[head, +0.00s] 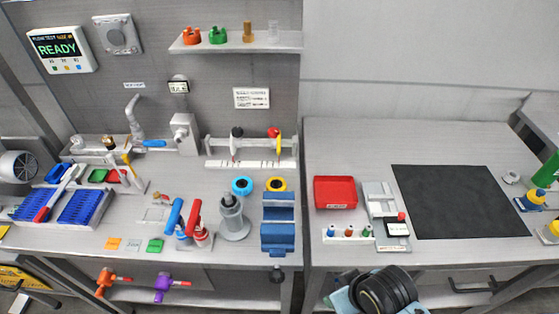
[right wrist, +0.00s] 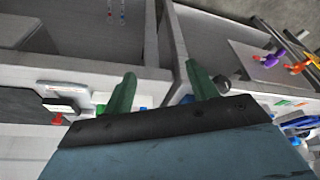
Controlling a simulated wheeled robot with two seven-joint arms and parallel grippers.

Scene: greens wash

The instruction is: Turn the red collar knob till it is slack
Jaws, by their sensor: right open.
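I cannot tell for certain which part is the red collar knob. A small red knob (head: 274,132) tops a yellow piece at the right end of the white rack (head: 252,164) on the left bench. In the head view only my dark right arm shows at the bottom, over the front of the right bench. My left gripper is not in view.
A blue vise (head: 278,238), a grey pump-like post (head: 232,217) and red and blue handled tools crowd the left bench. The right bench holds a red bin (head: 335,192) and a bare black mat (head: 458,202). Orange (head: 107,281) and purple (head: 164,287) valves sit below the left bench.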

